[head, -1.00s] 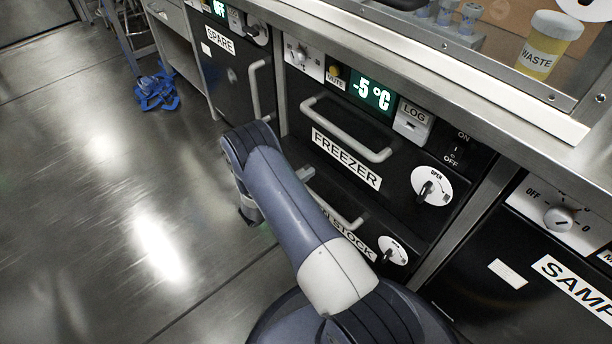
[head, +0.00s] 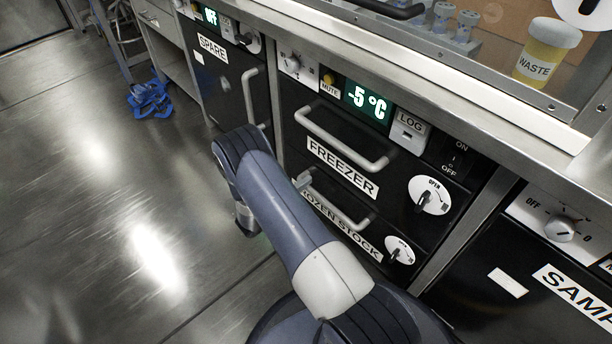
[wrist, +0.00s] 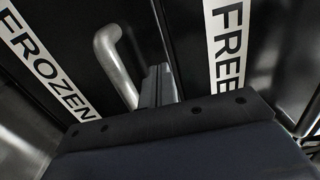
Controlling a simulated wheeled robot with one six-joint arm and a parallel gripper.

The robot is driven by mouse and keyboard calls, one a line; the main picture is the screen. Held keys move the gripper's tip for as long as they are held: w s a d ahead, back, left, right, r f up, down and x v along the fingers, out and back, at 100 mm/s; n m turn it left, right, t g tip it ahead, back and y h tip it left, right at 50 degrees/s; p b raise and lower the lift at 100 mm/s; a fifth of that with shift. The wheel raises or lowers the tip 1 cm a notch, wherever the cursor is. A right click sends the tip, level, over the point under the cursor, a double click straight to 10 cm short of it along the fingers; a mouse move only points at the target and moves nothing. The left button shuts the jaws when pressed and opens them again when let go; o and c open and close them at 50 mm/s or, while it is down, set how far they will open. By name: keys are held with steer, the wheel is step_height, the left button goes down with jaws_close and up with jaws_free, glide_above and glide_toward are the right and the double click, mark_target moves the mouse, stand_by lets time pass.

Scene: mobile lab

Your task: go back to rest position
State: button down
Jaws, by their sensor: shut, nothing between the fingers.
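My gripper (wrist: 158,86) shows in the wrist view with its fingers together and nothing between them. It points at the black drawer fronts, between the FROZEN label (wrist: 45,65) and the FREEZER label (wrist: 227,45). A grey bar handle (wrist: 118,70) is just left of the fingers; I cannot tell the exact gap. In the head view, my arm is bent in front of the drawers, and a small grey tip of the gripper (head: 303,180) shows beside it near the frozen stock drawer (head: 340,226). The freezer drawer (head: 342,166) above looks shut.
The counter (head: 450,95) runs above the drawers, with a waste jar (head: 536,66) behind its ledge. The sample cabinet (head: 500,285) is at right and the spare unit (head: 212,48) at left. Blue material (head: 150,97) lies on the floor. The floor at left is mostly clear.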

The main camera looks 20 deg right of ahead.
mark_target(319, 172)
steer(key=p+v, duration=0.2)
steer(key=v, duration=0.8)
steer(key=shift+a, duration=0.15)
steer(key=b+x, duration=0.2)
steer(key=x, duration=1.1)
steer(key=shift+w+d+b, duration=0.1)
steer(key=shift+d+b, duration=0.25)
steer(key=shift+b, duration=0.05)
